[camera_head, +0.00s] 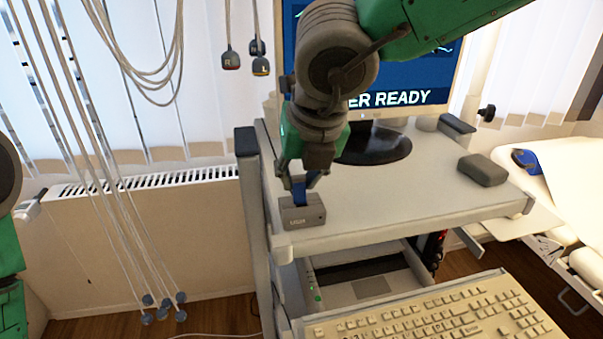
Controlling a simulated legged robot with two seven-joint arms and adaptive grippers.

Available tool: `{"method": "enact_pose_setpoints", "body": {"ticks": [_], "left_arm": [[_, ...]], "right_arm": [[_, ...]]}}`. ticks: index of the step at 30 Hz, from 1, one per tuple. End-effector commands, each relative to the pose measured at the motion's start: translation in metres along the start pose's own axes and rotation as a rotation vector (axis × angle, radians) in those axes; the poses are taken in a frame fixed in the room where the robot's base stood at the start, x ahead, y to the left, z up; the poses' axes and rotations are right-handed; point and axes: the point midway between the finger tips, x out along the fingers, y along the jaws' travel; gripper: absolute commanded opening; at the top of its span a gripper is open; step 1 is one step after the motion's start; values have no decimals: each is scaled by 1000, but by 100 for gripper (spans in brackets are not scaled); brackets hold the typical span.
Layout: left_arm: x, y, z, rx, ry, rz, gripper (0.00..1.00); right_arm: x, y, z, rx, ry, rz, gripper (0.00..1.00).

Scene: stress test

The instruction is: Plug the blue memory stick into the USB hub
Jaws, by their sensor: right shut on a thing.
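The blue memory stick (299,194) is upright between the fingers of my right gripper (298,183), which is shut on it. The gripper points down from above. The grey USB hub (301,214) sits near the front left corner of the cart's top shelf. The stick's lower end meets the top of the hub; I cannot tell how deep it sits in a port. Green and grey parts of my left arm show at the left edge, but its gripper is out of view.
A monitor (410,97) stands at the back of the cart shelf (420,195). A dark grey box-like object (482,170) lies at the shelf's right. A keyboard (440,320) is below in front. Cables (105,180) hang at left before a radiator (150,182). The shelf's middle is clear.

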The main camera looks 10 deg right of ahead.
Motion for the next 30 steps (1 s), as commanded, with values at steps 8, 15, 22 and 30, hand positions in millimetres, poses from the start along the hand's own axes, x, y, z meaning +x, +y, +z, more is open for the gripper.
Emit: {"method": "enact_pose_setpoints", "body": {"ticks": [8,15,22,30], "left_arm": [[4,0,0,0,0,0,40],[4,0,0,0,0,0,40],[3,0,2,0,2,0,40],[3,0,3,0,2,0,40]], "right_arm": [[5,-2,-3,1,0,1,0],[5,-1,-2,1,0,0,42],[2,-1,-2,1,-1,1,42],[-43,-2,-1,3,-5,4,42]]}}
